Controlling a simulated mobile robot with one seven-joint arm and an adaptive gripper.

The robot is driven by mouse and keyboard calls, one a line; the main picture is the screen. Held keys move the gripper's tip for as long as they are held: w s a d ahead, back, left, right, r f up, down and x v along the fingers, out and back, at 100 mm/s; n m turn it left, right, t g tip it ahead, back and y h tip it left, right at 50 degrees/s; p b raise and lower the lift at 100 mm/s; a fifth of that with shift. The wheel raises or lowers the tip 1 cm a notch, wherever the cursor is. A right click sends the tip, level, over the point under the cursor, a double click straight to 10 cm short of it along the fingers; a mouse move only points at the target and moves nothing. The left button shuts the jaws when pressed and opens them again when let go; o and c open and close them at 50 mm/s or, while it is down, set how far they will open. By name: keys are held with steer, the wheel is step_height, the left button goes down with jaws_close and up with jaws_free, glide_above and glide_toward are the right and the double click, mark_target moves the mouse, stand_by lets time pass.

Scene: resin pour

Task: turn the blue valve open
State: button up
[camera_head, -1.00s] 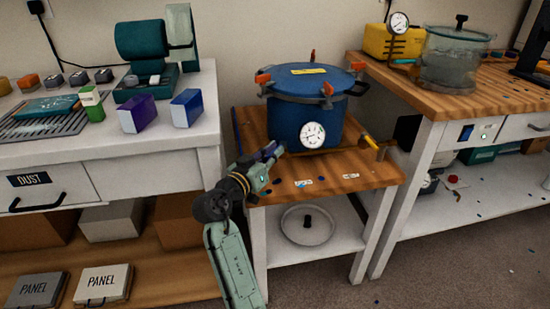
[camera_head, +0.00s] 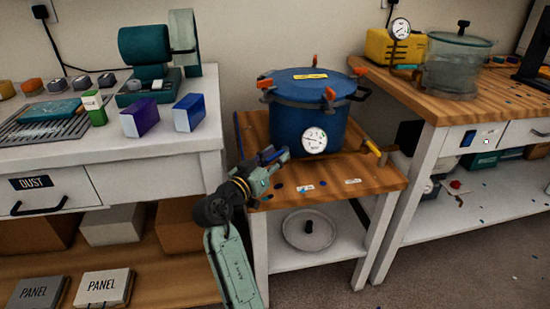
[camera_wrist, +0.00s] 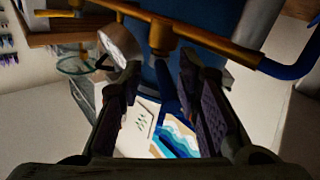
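The blue valve shows in the wrist view as a dark blue handle (camera_wrist: 166,88) below a brass fitting (camera_wrist: 162,36) on a brass pipe. My gripper (camera_wrist: 166,105) is open, with one dark finger on each side of the handle. A gap shows between the handle and each finger, and I cannot see any contact. In the head view my gripper (camera_head: 277,156) is at the left front of the blue pressure pot (camera_head: 287,120), above the wooden stand. A small blue part (camera_head: 268,153) shows by the fingers there, partly hidden.
The pot has a white gauge (camera_head: 314,140) on its front. A yellow-handled valve (camera_head: 372,147) is at its right. A blue hose (camera_wrist: 300,66) shows at the right in the wrist view. The wooden stand top (camera_head: 340,172) holds small labels. A white bench (camera_head: 150,150) stands at the left.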

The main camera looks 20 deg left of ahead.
steer(key=s+a, duration=0.2)
steer(key=s, duration=0.9)
steer(key=shift+s+a, duration=0.15)
steer(key=shift+s, duration=0.25)
steer(key=shift+c, duration=0.5)
